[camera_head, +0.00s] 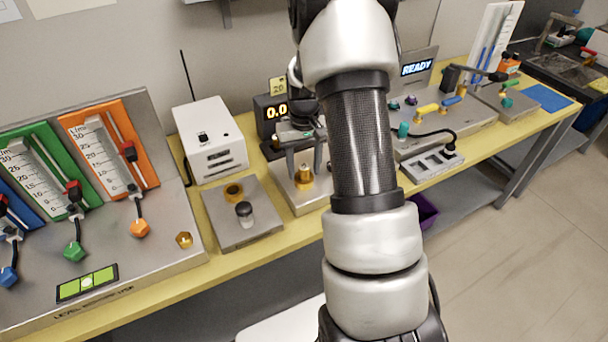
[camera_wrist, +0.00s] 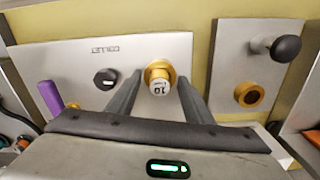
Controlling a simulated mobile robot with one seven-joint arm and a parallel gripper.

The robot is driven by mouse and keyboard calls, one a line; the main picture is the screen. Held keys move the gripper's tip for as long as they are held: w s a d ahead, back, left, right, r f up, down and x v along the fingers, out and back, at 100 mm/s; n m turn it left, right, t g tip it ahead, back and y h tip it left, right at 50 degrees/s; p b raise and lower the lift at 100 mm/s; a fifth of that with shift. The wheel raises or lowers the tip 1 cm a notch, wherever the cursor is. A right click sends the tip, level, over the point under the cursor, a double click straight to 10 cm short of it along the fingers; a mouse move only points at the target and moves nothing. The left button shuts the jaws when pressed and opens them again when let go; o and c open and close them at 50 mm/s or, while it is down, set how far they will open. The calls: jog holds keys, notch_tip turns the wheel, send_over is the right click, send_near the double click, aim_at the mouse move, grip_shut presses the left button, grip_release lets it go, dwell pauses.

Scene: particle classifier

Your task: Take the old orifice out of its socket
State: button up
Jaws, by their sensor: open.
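The old orifice (camera_wrist: 158,86), a pale round piece with a number on its face, sits in a brass-coloured socket (camera_wrist: 158,66) on a grey plate (camera_wrist: 60,65). In the head view the brass piece (camera_head: 304,178) stands upright on its plate (camera_head: 288,192). My gripper (camera_head: 304,164) is above it, pointing down. In the wrist view my gripper (camera_wrist: 158,80) is open, with one finger on each side of the orifice. I see no clear contact. My arm hides the right part of this plate in the head view.
Left of it, another plate (camera_head: 215,222) bears a brass ring (camera_head: 233,191) and a dark-topped piece (camera_head: 244,210).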

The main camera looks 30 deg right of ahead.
grip_shut()
jog(key=shift+r, duration=0.15)
